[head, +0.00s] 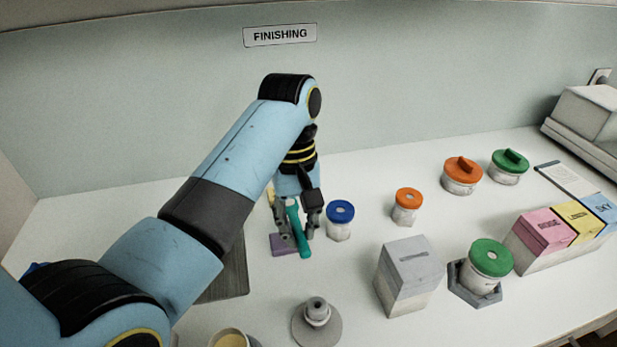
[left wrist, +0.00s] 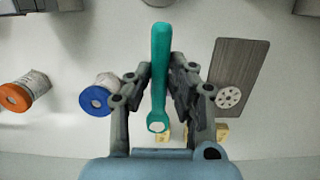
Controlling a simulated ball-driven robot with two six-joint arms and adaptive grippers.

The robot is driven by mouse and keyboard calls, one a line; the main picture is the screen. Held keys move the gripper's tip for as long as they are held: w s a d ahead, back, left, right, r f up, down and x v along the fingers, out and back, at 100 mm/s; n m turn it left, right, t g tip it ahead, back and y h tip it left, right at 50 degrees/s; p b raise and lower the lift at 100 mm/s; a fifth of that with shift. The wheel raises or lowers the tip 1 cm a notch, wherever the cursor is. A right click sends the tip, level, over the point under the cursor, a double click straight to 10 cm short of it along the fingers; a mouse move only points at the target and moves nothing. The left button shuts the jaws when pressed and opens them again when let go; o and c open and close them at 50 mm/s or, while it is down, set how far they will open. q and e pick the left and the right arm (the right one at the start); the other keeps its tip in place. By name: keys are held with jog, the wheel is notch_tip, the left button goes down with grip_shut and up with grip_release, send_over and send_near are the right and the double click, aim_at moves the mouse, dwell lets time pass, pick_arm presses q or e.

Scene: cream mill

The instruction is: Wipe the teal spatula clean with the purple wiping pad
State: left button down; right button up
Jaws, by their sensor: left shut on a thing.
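The teal spatula (head: 304,246) is held in my left gripper (head: 298,214), close over the bench. In the left wrist view the spatula (left wrist: 161,50) passes lengthwise between the two fingers of my left gripper (left wrist: 162,78), which are shut on it. The purple wiping pad (head: 282,245) lies flat on the bench, just left of the spatula's lower end in the head view. I cannot tell whether spatula and pad touch. The pad is partly covered by a finger and is not seen in the left wrist view. My right gripper is not in view.
A blue-lidded jar (head: 340,218) stands close right of my left gripper. A dark board (head: 232,272) lies left, partly behind my arm. A grey slotted box (head: 408,272), a green-lidded jar (head: 489,258) and an orange-lidded jar (head: 407,205) stand farther right. A grey stand (head: 317,322) is in front.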

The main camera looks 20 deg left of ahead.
pick_arm(q)
jog(key=shift+s+d+f+p, duration=0.1)
jog(key=shift+s+d+p, duration=0.15)
jog(key=shift+s, duration=0.35)
jog(key=shift+s+d+f+p, duration=0.15)
jog(key=shift+s+p, duration=0.15)
jog(key=shift+s, duration=0.25)
jog(key=f, duration=0.1)
jog(key=s+f, duration=0.1)
jog(key=f, duration=0.1)
jog(key=shift+s+f+g, duration=0.1)
jog(key=shift+f+g, duration=0.05)
jog(key=shift+g, duration=0.15)
jog(key=shift+a+f, duration=0.1)
jog(key=shift+f, duration=0.75)
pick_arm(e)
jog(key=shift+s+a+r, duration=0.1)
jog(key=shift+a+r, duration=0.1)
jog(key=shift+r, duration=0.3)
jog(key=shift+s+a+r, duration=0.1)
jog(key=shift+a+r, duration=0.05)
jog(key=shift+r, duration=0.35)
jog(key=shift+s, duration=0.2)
pick_arm(q)
jog(key=shift+f, duration=0.15)
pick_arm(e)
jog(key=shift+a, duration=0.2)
